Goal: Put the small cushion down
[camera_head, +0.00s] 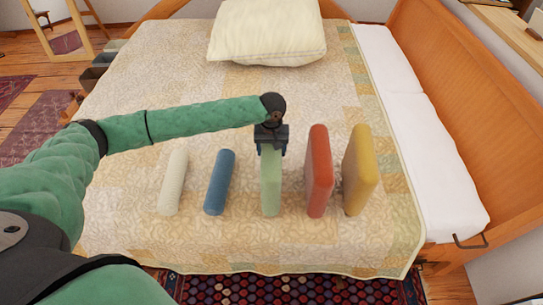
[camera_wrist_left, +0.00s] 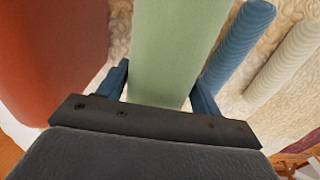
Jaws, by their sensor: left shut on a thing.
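A small pale green cushion (camera_head: 270,185) stands on edge at the middle of a row on the bed (camera_head: 120,215). My left gripper (camera_head: 270,148) is shut on its upper end from above. In the left wrist view the green cushion (camera_wrist_left: 172,50) lies between the two blue fingers of my left gripper (camera_wrist_left: 158,88). Whether the cushion's bottom touches the quilt cannot be told. My right gripper is not in view.
A red cushion (camera_head: 319,172) and a yellow cushion (camera_head: 359,170) stand close on the right. A blue bolster (camera_head: 219,182) and a cream bolster (camera_head: 173,182) lie on the left. A large pillow (camera_head: 267,32) lies at the back. Bare quilt lies in front of the row.

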